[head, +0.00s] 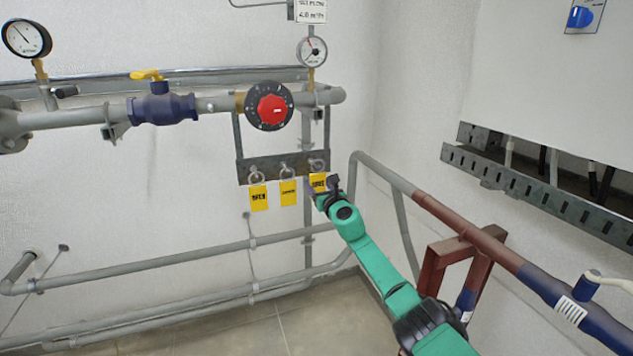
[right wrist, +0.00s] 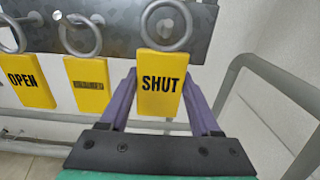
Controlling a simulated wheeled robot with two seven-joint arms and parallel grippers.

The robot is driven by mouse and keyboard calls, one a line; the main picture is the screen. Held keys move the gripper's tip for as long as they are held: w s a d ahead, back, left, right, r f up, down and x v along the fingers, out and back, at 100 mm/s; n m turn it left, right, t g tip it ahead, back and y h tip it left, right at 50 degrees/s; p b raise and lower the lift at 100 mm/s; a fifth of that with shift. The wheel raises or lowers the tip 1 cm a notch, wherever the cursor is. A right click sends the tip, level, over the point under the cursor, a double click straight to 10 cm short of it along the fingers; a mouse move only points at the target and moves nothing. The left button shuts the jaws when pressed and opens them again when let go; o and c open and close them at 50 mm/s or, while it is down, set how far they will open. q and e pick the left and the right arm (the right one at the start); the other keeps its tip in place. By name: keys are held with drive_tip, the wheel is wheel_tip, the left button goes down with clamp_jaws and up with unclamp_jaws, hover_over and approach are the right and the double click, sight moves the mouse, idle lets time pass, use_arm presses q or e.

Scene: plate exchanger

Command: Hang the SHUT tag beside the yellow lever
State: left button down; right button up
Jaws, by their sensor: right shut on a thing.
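The yellow lever (head: 147,75) sits on top of a blue valve (head: 162,108) on the upper pipe, left in the head view. The yellow SHUT tag (head: 318,181) hangs by its ring at the right end of a grey metal rail (head: 272,167). In the right wrist view the SHUT tag (right wrist: 161,85) is upright, with its ring (right wrist: 167,22) in front of the rail. My right gripper (head: 324,190) is shut on the SHUT tag, a finger at each side of it. My left gripper is not in view.
An OPEN tag (right wrist: 25,80) and a middle tag (right wrist: 88,85) with unreadable text hang left of the SHUT tag. A red knob (head: 272,109) is above the rail. A grey and brown pipe (head: 450,215) runs along the right of my arm.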

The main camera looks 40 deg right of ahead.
sight(318, 184)
drive_tip(key=shift+r+p+v, duration=0.1)
drive_tip(key=shift+p+v, duration=0.8)
drive_tip(key=shift+v, duration=0.15)
drive_tip(key=shift+r+p+v, duration=0.15)
drive_tip(key=shift+p+v, duration=0.75)
drive_tip(key=shift+v, duration=0.15)
drive_tip(key=shift+p+v, duration=0.85)
drive_tip(key=shift+v, duration=0.65)
